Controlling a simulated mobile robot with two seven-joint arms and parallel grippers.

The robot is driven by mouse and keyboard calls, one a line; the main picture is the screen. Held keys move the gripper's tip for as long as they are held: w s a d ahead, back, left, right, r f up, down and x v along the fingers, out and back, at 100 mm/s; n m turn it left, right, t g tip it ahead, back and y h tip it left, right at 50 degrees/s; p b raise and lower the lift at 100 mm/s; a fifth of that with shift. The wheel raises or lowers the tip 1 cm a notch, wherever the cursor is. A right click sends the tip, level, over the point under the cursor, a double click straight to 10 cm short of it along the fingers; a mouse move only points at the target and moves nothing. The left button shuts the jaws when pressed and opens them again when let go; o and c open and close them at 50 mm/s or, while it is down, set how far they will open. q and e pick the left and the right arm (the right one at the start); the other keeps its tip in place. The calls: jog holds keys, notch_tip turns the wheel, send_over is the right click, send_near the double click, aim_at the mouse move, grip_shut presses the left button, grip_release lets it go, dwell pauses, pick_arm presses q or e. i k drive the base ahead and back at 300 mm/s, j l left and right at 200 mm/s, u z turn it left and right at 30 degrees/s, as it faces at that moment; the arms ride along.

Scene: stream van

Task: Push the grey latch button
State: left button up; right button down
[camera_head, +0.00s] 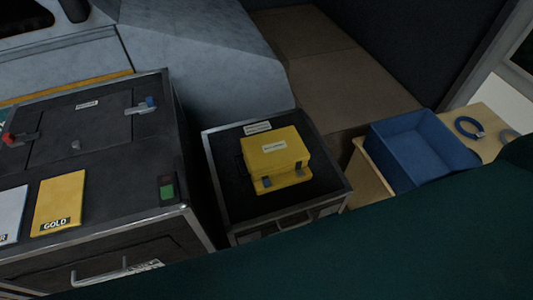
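A small grey round button (75,145) sits near the front edge of a dark panel (85,125) on top of the black cabinet at the left. The panel looks closed and flush. A red-ended latch (12,139) is at its left and a blue-ended latch (143,107) at its right. The yellow case (275,155) on the middle stand also has two small grey latches on its front, one at the left (266,183) and one at the right (299,169). Neither of my grippers is in view.
A gold card (58,203) and a green switch (167,189) are on the black cabinet (125,180). The black stand (222,165) is right of it. A blue bin (400,140) and blue ring (470,127) rest on wood. A dark green surface fills the lower right.

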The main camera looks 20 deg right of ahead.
aim_at(300, 172)
jog(key=z, duration=0.9)
